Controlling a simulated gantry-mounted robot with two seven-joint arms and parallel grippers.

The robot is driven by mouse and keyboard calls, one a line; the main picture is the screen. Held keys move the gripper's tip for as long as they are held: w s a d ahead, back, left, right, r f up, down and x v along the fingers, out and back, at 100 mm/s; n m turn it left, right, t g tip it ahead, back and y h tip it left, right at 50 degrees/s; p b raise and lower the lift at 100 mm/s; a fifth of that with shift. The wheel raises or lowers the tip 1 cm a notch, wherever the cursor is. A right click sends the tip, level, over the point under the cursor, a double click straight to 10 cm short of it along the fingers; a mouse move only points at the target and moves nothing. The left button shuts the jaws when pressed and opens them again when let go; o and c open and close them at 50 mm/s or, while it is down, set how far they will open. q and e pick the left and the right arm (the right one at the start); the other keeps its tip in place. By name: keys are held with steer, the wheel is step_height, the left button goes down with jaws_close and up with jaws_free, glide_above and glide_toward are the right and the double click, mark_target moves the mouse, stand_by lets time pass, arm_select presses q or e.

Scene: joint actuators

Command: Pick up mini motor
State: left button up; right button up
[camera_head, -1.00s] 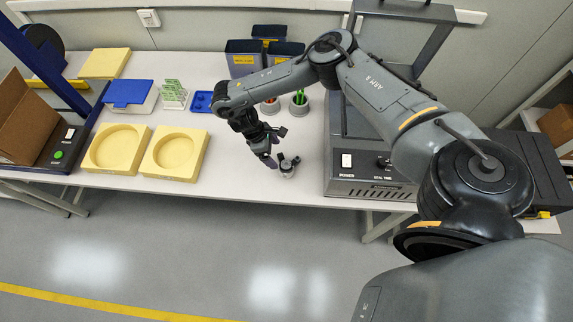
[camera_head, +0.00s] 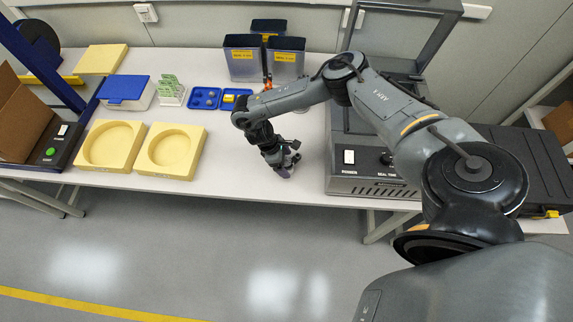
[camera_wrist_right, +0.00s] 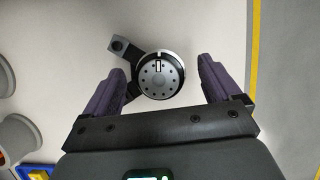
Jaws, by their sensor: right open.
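The mini motor (camera_wrist_right: 158,76) shows in the right wrist view as a round silver face with a ring of dark holes and a black bracket at its left. It stands on the white table between the fingers of my right gripper (camera_wrist_right: 162,85). The purple fingers are open, one on each side of it, with the left finger close to the black bracket. In the head view my right gripper (camera_head: 284,168) points down near the table's front edge and mostly hides the motor. My left gripper is not in view.
A grey sealing machine (camera_head: 372,182) stands right of the gripper. Two yellow foam blocks with round recesses (camera_head: 112,146) lie to the left. Blue trays (camera_head: 204,98) and dark bins (camera_head: 243,58) are behind. The table's front edge is close.

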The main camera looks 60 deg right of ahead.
steer(key=shift+c, duration=0.5)
steer(key=c, duration=1.1)
steer(key=shift+r, duration=0.1)
